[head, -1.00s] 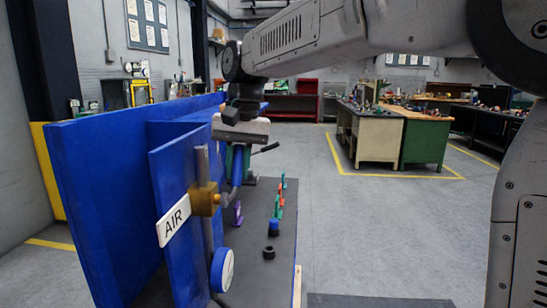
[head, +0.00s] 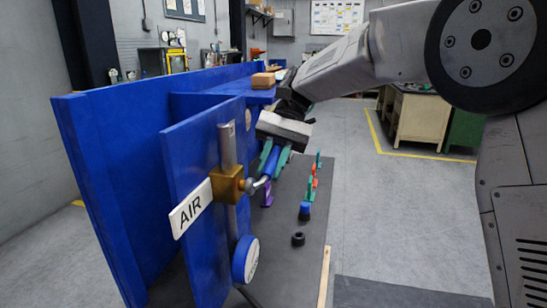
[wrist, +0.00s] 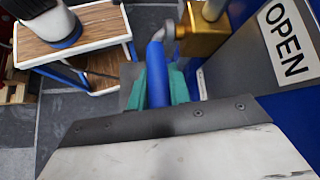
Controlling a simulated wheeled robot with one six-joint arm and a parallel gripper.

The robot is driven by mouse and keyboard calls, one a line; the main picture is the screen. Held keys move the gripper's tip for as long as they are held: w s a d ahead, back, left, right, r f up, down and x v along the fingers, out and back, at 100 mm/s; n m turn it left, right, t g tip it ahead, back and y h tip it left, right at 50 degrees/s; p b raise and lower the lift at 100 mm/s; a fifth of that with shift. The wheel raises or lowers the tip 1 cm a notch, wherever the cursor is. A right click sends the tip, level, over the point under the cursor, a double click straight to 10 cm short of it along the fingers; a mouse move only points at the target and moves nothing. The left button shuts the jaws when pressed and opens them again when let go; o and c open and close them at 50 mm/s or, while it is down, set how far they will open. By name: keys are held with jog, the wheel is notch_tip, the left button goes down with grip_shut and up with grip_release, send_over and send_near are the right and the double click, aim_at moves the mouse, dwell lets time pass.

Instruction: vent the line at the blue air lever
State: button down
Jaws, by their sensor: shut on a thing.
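The blue air lever (head: 270,163) runs up and to the right from a metal stem on the brass valve body (head: 229,184). The valve sits on a vertical grey pipe (head: 227,145) on the blue panel, behind a white "AIR" label (head: 190,208). My gripper (head: 273,162) is shut on the lever, one green finger on each side. In the wrist view the lever (wrist: 156,75) lies between the green finger pads, with its metal elbow and the brass body (wrist: 203,36) beyond. The lever's lower end is hidden behind my gripper there.
A white "OPEN" label (wrist: 286,40) shows in the wrist view. A round blue gauge (head: 245,259) is below the valve. A black ring (head: 298,239) and several small coloured parts stand on the dark table to the right. A wooden block (head: 263,80) rests on the panel top.

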jog(key=shift+f+g, duration=0.5)
jog(key=shift+g, duration=0.1)
